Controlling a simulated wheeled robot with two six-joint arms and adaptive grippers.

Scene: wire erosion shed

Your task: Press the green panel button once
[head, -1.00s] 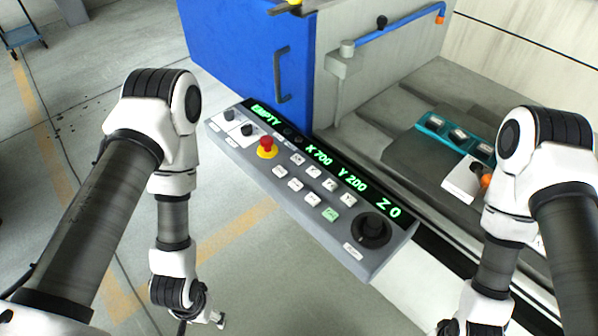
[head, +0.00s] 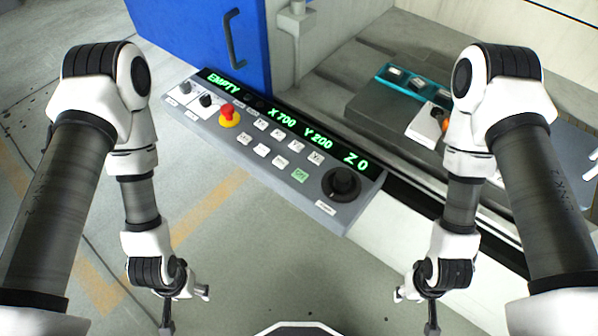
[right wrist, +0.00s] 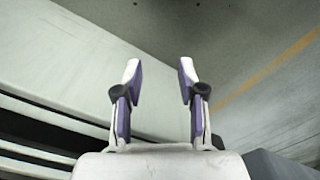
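The green button (head: 300,175) is a small square key in the lower row of the grey control panel (head: 222,150), left of the black round dial. The panel's display reads EMPTY, X 700, Y 200, Z 0. My left gripper (head: 185,310) hangs low at the left of the head view, below and apart from the panel, its fingers spread. My right gripper (head: 416,311) hangs low at the right of the head view, apart from the button. In the right wrist view it is open and empty (right wrist: 160,82). The button is not visible there.
A red emergency stop (head: 228,115) on a yellow base, several white keys and a black dial (head: 341,184) share the panel. A blue door (head: 195,40) stands behind it. A teal tray (head: 413,84) lies at the right. The floor in front of the panel is clear.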

